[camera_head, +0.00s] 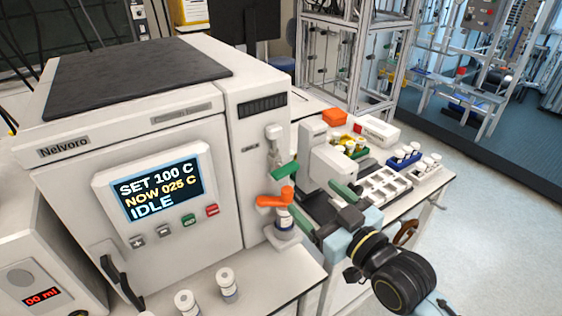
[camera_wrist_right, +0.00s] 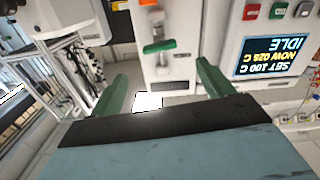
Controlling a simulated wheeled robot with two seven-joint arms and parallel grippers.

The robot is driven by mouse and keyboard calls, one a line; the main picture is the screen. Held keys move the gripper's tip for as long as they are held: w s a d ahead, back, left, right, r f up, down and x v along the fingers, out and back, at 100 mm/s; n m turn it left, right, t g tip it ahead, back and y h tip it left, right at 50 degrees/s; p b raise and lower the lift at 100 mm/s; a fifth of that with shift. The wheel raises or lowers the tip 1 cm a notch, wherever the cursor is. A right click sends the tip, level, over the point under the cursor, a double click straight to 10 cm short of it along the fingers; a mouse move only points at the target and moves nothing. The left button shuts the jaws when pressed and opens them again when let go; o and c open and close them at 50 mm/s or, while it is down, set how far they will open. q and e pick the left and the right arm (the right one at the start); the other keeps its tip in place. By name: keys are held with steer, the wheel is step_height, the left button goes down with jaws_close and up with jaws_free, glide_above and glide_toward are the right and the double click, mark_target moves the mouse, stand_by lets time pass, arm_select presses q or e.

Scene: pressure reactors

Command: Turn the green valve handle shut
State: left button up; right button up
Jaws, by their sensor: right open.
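The green valve handle (camera_head: 285,170) sits on the front right of the white reactor (camera_head: 180,130), just above an orange handle (camera_head: 275,199). In the right wrist view, which is upside down, the orange handle (camera_wrist_right: 158,47) is beyond the fingertips. My left gripper is not in view.
Two more vials, one left (camera_head: 185,302) and one right (camera_head: 228,285), stand on the bench in front. A white device (camera_head: 330,160), trays and racks are close to my right arm.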

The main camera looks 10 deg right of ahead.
mark_target(282, 166)
steer(key=p+x, duration=0.1)
steer(key=x, duration=1.2)
steer(key=shift+w, duration=0.2)
steer(key=c, duration=1)
steer(key=shift+r+m+p, duration=0.1)
steer(key=shift+m+p, duration=0.5)
steer(key=shift+p, duration=0.35)
steer(key=o, duration=1)
